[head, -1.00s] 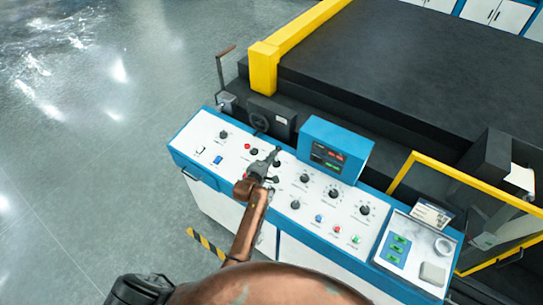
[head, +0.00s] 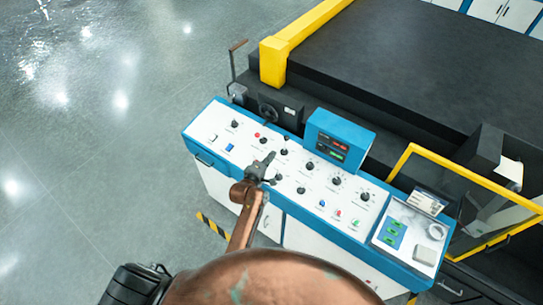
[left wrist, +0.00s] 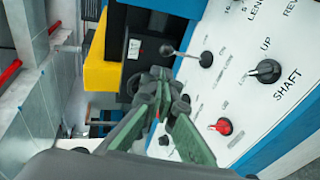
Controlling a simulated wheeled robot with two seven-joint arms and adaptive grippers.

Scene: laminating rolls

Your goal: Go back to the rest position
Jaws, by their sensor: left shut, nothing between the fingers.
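My left gripper (head: 269,158) is over the white control panel (head: 215,118) of the laminating machine, near its left-middle knobs. Its fingers are together with nothing between them. In the left wrist view the closed fingertips (left wrist: 158,78) show in front of the panel, with a red knob (left wrist: 222,126) and a black SHAFT knob (left wrist: 266,71) to their right. Whether the gripper touches the panel cannot be told. My right gripper is not in view.
A blue display box (head: 338,138) stands at the panel's back edge. A yellow guard frame (head: 455,160) is at the right and a yellow post (head: 273,62) at the back. The grey floor (head: 90,160) at the left is clear.

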